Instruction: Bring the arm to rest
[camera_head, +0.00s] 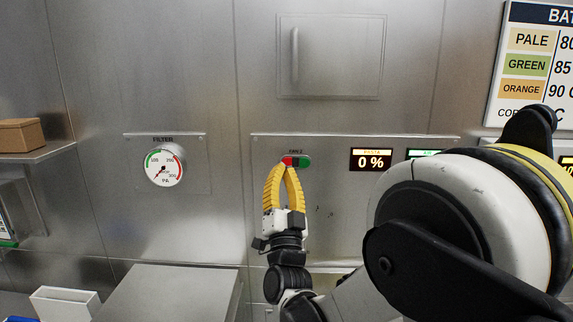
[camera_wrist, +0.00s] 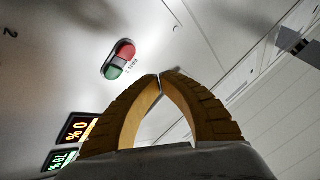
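My gripper (camera_head: 284,166) has two yellow ribbed fingers and points up in front of the steel wall panel. Its fingertips meet with nothing between them, as the wrist view also shows (camera_wrist: 161,76). In the head view the tips overlap the lower left of a red and green button pair (camera_head: 297,161) labelled as a fan. In the wrist view this button pair (camera_wrist: 118,59) lies beyond the fingertips, with a visible space between. My arm is raised and bent, and its large joint fills the lower right of the head view.
A round gauge marked FILTER (camera_head: 164,166) is on the wall to the left. A display reading 0 % (camera_head: 371,160) is right of the buttons. A handled hatch (camera_head: 331,56) is above. A cardboard box (camera_head: 20,135) sits on a left shelf. A white bin (camera_head: 65,304) stands lower left.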

